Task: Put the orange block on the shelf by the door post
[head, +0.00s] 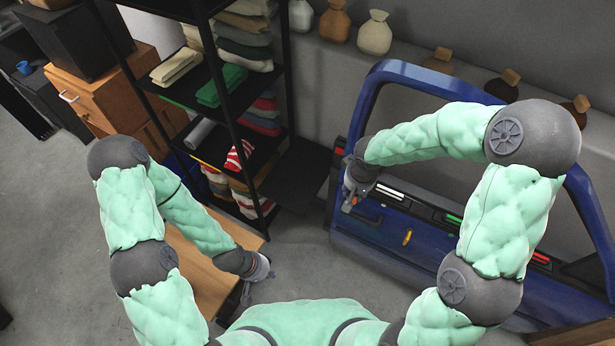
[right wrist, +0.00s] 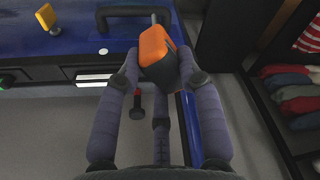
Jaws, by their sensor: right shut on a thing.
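The orange block (right wrist: 158,47), with a dark grey face, is between the fingers of my right gripper (right wrist: 157,62) in the right wrist view. My right gripper (head: 352,201) is shut on it, in front of the blue car door (head: 365,120). In the head view the block is mostly hidden by the gripper. A flat black shelf (head: 297,170) is left of the door's edge, apart from the gripper. My left gripper (head: 258,286) is empty, its fingers spread, low over the right side of a wooden bench.
A black rack (head: 228,100) with folded clothes stands left of the black shelf. The wooden bench (head: 196,268) is at lower left. A yellow handle-like piece (head: 407,237) is on the door. Several jars (head: 375,34) line the back ledge. Open floor lies between bench and door.

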